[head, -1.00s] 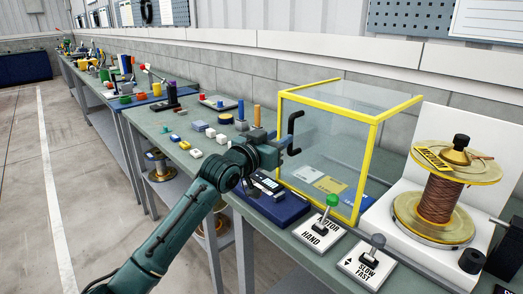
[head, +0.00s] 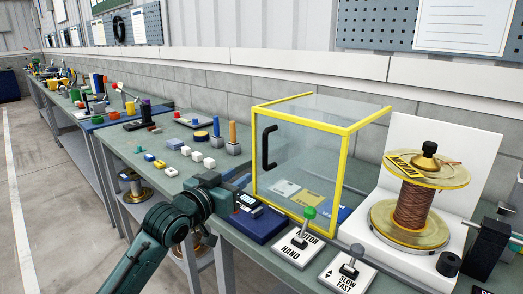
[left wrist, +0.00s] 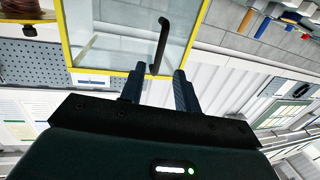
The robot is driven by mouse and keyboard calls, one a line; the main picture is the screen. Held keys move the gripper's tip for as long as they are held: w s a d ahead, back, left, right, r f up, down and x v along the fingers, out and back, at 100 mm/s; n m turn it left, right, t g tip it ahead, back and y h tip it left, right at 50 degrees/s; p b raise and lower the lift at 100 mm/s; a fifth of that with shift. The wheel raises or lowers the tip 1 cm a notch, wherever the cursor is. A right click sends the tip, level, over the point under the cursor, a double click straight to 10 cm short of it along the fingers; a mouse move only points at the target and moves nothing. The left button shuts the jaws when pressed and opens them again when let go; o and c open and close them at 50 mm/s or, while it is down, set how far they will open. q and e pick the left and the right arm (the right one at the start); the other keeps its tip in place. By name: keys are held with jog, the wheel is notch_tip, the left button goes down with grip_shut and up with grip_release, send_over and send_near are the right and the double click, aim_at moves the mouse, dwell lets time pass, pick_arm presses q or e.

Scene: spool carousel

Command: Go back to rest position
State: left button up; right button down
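My left gripper (head: 243,180) is low in front of the yellow-framed clear case (head: 346,170), left of its door and apart from its black handle (head: 268,148). In the left wrist view, the two dark fingers (left wrist: 157,82) stand apart with nothing between them. The handle (left wrist: 160,45) shows beyond them, along with the case's yellow frame (left wrist: 68,40). The case's handled face looks closed. My right gripper is in neither view.
A copper-wound spool (head: 413,205) stands right of the case. Two lever plates, hand/motor (head: 292,245) and slow/fast (head: 345,275), lie at the bench's front. A blue scale-like device (head: 257,222) sits near my arm. Small blocks lie farther left; the floor aisle is clear.

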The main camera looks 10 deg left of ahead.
pick_arm(q)
jog(key=s+f+n+g+y+p, duration=0.1)
jog(key=s+f+g, duration=0.1)
jog(key=s+f, duration=0.95)
jog(key=s+f+n+g+y, duration=0.1)
jog(key=s+f+g+y, duration=0.1)
jog(key=s+f, duration=0.95)
jog(key=s+a+f+g, duration=0.1)
jog(key=s+f, duration=0.6)
jog(key=f, duration=0.2)
jog(key=shift+s+y+p, duration=0.2)
jog(key=shift+y+p, duration=0.15)
jog(key=shift+y, duration=0.05)
